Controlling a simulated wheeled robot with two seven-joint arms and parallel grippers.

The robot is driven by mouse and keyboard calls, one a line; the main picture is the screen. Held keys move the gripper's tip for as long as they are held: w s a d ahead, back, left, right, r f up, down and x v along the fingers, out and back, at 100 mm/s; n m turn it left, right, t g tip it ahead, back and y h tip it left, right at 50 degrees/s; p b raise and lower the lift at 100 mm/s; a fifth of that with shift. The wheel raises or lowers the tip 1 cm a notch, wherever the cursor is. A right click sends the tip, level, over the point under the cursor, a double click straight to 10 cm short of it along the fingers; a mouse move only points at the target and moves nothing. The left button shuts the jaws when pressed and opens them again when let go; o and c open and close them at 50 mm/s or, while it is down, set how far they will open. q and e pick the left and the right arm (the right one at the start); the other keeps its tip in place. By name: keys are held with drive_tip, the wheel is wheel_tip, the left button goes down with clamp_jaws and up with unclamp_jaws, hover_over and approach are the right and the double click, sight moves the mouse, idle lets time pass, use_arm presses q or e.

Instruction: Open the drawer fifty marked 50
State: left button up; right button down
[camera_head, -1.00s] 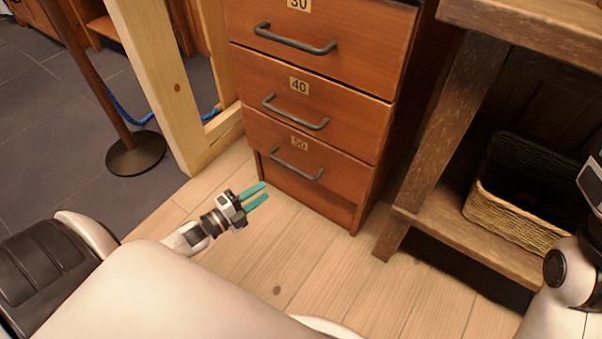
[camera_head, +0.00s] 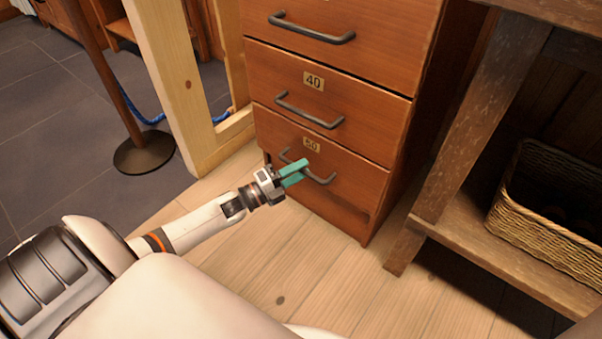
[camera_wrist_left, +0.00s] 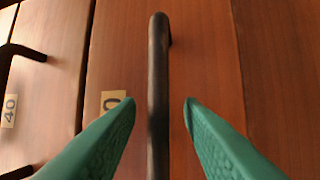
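The drawer marked 50 (camera_head: 344,191) is the lowest drawer with a handle in the wooden cabinet, and it looks shut. Its dark bar handle (camera_head: 322,178) is partly hidden behind my left gripper (camera_head: 304,172) in the head view. In the left wrist view the handle (camera_wrist_left: 158,95) runs upright between the two green fingertips of the left gripper (camera_wrist_left: 160,104). The fingers are open, with a gap on each side of the bar. The 50 label (camera_head: 311,145) is partly covered by a finger in the wrist view. My right gripper is not in view.
The drawer marked 40 (camera_head: 360,118) and another drawer (camera_head: 385,38) are above, both shut. A wooden bench (camera_head: 455,240) with a wicker basket (camera_head: 545,225) stands on the right. A wooden post (camera_head: 172,85) and a stand base (camera_head: 145,152) are on the left. The floor (camera_head: 300,255) in front is clear.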

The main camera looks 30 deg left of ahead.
use_arm(q)
drive_tip(key=shift+w+d+r, duration=0.1)
drive_tip(key=shift+w+d, duration=0.1)
drive_tip(key=shift+w, duration=0.2)
clamp_jaws()
